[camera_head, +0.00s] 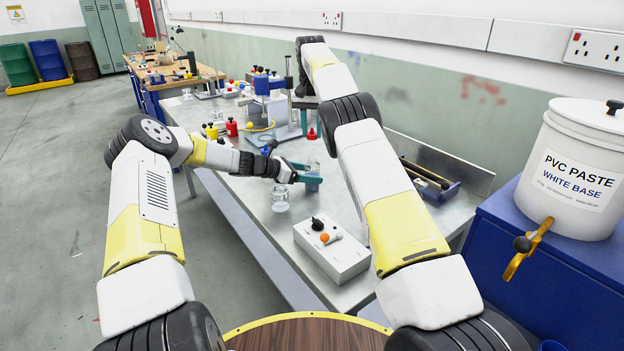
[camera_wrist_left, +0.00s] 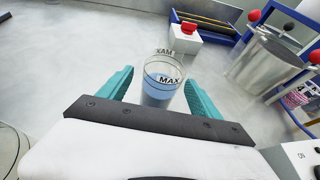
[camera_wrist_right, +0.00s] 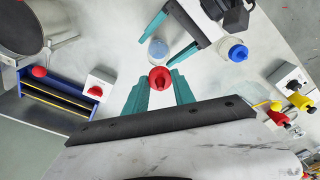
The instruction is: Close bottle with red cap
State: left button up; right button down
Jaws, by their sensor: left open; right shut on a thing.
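A clear bottle (camera_wrist_left: 162,82) with pale blue liquid and a MAX line stands uncapped between the open teal fingers of my left gripper (camera_wrist_left: 158,95). In the head view, the bottle (camera_head: 313,182) shows at the tip of my left gripper (camera_head: 308,174). My right gripper (camera_wrist_right: 160,90) is shut on the red cap (camera_wrist_right: 159,77), which also shows in the head view (camera_head: 311,134). In the right wrist view, the bottle (camera_wrist_right: 157,50) is beside the cap and apart from it in the picture; the height between them is unclear.
A blue-capped bottle (camera_wrist_right: 237,53) stands near my left gripper. A glass jar (camera_head: 280,198) and a control box (camera_head: 332,248) stand at the near side of the table. A blue tool tray (camera_head: 430,180) lies to the right. Red and yellow containers stand farther back.

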pick_arm(q)
jog(key=shift+w+d+f, duration=0.25)
jog(key=shift+d, duration=0.25)
grip_shut()
